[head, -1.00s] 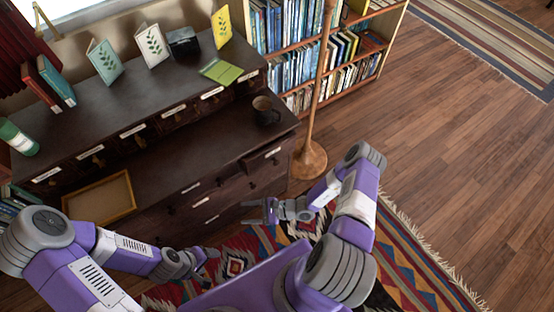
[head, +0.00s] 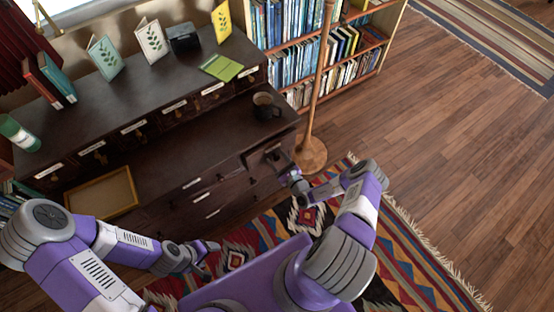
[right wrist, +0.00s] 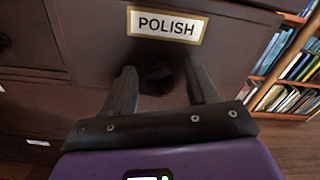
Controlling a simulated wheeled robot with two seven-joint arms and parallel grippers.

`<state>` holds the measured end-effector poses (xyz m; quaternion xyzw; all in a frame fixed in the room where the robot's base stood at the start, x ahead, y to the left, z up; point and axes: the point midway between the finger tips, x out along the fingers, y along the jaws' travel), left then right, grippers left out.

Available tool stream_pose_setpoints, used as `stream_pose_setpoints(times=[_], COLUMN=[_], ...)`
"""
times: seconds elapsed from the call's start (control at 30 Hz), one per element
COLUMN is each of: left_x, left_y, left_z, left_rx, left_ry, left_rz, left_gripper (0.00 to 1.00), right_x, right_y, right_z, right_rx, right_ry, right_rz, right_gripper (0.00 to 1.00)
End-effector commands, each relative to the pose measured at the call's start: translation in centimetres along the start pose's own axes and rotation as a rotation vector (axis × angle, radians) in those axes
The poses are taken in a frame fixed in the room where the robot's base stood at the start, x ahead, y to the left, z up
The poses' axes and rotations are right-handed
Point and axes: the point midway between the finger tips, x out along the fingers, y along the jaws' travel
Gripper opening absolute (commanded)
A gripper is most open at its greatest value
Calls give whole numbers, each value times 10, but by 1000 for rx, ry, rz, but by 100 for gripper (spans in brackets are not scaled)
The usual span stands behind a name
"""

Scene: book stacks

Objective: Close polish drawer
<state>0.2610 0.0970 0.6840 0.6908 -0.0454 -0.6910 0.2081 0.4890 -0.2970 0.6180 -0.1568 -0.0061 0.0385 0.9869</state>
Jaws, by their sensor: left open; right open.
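The polish drawer is at the right end of the dresser's lower part in the head view, its front (head: 262,161) partly hidden by my right gripper. In the right wrist view the drawer front (right wrist: 225,58) carries a white label (right wrist: 167,26) reading POLISH and a dark round knob (right wrist: 158,78). It appears to stand slightly out from the dresser, but how far is hard to tell. My right gripper (head: 277,155) is open at the drawer front; its fingers (right wrist: 160,88) stand either side of the knob, with gaps. My left gripper (head: 209,256) is open and empty, low above the rug.
A dark mug (head: 265,106) stands on the dresser's lower top (head: 200,140) above the drawer. A wooden floor lamp (head: 311,153) stands just right of the drawer, before a bookcase (head: 345,70). A patterned rug (head: 395,255) covers the floor.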

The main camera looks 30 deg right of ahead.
Motion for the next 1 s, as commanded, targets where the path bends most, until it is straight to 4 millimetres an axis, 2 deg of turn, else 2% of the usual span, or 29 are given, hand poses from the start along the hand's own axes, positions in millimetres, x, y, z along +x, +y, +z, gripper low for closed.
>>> stream_pose_setpoints(times=[0.3,0.6,0.7,1.0], left_x=[0,0,0,1], left_y=[0,0,0,0], left_z=[0,0,0,0], left_rx=[0,0,0,0], left_ry=[0,0,0,0], left_rz=[0,0,0,0], left_gripper=[69,69,69,69], right_x=[4,4,4,5], right_y=[0,0,0,-2], right_z=[1,1,1,1], right_rx=[0,0,0,0], right_ry=[0,-1,-1,-4], right_rz=[0,0,0,-3], right_gripper=[58,12,0,0])
